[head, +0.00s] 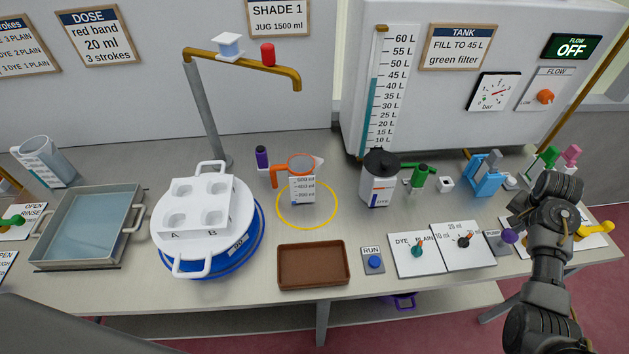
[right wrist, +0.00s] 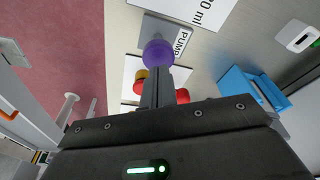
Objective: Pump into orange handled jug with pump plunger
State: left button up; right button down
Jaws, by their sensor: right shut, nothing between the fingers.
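The orange-handled jug (head: 302,188) stands upright on the bench inside a yellow ring, its handle to the left. It is clear with measuring marks and an orange rim; I cannot tell how much is in it. The pump plunger (head: 509,236) has a purple ball knob on a plate marked PUMP. The knob also shows in the right wrist view (right wrist: 157,53). My right gripper (right wrist: 158,72) is shut and empty, its fingertips right at the knob; I cannot tell whether they touch it. In the head view my right arm partly hides that area. My left gripper is not in view.
The DYE and PLAIN knob panel (head: 417,268) and RUN button (head: 374,262) lie left of the pump. A brown tray (head: 313,285) sits at the front edge. A blue device (head: 485,180) stands behind the pump. A yellow-handled valve (head: 594,230) is to its right.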

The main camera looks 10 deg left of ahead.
aim_at(511, 235)
jog(key=shift+f, duration=0.15)
jog(key=shift+f+b, duration=0.8)
jog(key=shift+f, duration=1.85)
jog(key=shift+r, duration=0.15)
jog(key=shift+r+p, duration=0.9)
jog(key=shift+r, duration=1.75)
jog(key=shift+f, duration=0.1)
